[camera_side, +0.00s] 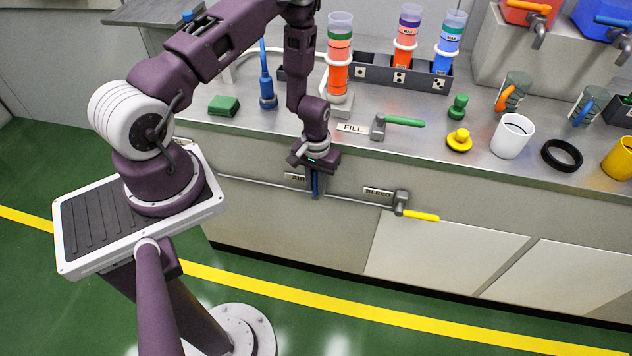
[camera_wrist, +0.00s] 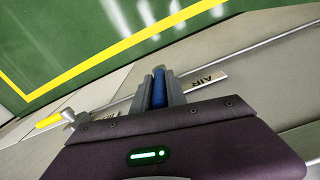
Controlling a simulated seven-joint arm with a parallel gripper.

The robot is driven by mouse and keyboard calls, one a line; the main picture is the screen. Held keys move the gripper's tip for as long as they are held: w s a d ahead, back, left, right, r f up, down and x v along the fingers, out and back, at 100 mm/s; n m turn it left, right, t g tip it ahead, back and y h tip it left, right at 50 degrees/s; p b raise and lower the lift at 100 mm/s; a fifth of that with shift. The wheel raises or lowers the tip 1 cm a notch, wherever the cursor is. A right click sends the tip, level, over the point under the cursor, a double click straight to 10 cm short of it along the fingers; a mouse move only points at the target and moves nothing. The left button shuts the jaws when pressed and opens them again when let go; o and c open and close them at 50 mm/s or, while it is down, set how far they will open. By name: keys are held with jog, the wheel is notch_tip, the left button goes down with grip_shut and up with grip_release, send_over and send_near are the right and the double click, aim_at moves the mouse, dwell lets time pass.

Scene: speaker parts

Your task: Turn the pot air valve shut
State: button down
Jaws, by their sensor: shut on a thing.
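The air valve's blue handle (camera_side: 315,184) is on the front face of the counter, beside the AIR label (camera_side: 296,177), and points down. In the wrist view the blue handle (camera_wrist: 159,87) shows between the two fingers of my gripper (camera_wrist: 159,82). My gripper (camera_side: 315,175) is shut on this handle in front of the counter. The valve body is hidden behind my gripper. The pot (camera_side: 338,82) that looks linked to this station is a clear tube with orange contents on the counter; I cannot trace its line fully.
The BLEED valve with a yellow handle (camera_side: 420,215) sits to the right on the same pipe. The FILL valve with a green handle (camera_side: 405,121) is on the counter above. The floor in front is clear.

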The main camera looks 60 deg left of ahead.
jog(key=shift+w+r, duration=0.1)
dwell(0.3)
jog(key=shift+w+d+f+g+y, duration=0.4)
jog(key=shift+w+d+g+y, duration=0.1)
jog(key=shift+g+y, duration=0.7)
jog(key=shift+w+d+f+g+y, duration=0.45)
jog(key=shift+d+g+y, duration=0.1)
jog(key=shift+g+y, duration=0.65)
jog(key=shift+w+d+f+g+y, duration=0.35)
jog(key=shift+w+d+g+y, duration=0.15)
jog(key=shift+g+y, duration=0.7)
jog(key=c, duration=1.4)
grip_release()
jog(key=shift+o, duration=0.3)
jog(key=shift+w+d, duration=0.1)
